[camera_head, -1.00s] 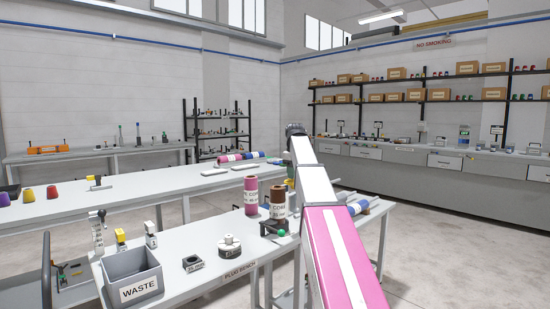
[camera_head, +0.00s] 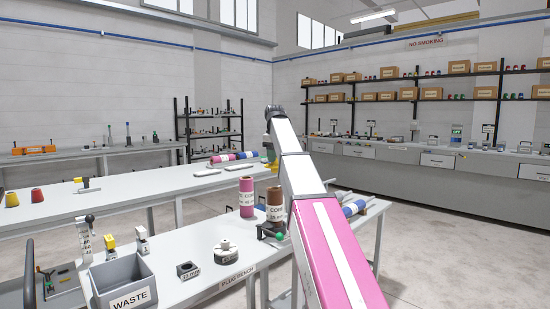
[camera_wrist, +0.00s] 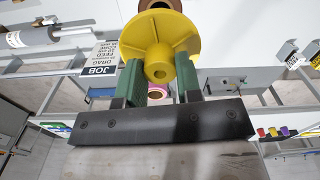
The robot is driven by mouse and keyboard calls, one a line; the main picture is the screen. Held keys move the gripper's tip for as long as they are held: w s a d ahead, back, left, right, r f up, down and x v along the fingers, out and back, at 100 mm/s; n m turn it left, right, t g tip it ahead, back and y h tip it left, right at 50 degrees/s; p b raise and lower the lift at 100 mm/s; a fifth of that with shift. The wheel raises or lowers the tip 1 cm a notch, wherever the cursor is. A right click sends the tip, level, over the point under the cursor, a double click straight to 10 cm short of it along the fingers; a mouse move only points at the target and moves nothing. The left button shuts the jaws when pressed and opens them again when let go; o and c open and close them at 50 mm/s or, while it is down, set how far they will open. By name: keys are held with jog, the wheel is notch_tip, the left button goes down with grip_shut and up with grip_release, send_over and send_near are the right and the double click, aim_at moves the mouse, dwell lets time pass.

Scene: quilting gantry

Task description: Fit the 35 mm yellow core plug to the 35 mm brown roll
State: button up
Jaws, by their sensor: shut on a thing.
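My gripper (camera_wrist: 160,68) is shut on the yellow core plug (camera_wrist: 180,40), a wide flanged disc with a small hub, held between two green fingers in the wrist view. The brown roll (camera_head: 275,205) stands upright at the right of the plug bench in the head view. Its brown ring-shaped end shows partly behind the plug at the top of the wrist view (camera_wrist: 157,4). The plug looks apart from the roll, but the gap is hard to judge. In the head view my arm hides most of the gripper and the plug.
A pink roll (camera_head: 247,198) stands left of the brown one. The plug bench (camera_head: 215,285) also holds a waste bin (camera_head: 122,290), a white round piece (camera_head: 226,252) and a small dark block (camera_head: 187,271).

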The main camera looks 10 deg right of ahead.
aim_at(275, 165)
jog(key=shift+f, duration=0.1)
jog(key=shift+f, duration=2.8)
jog(key=shift+f, duration=1.75)
jog(key=o, duration=1.1)
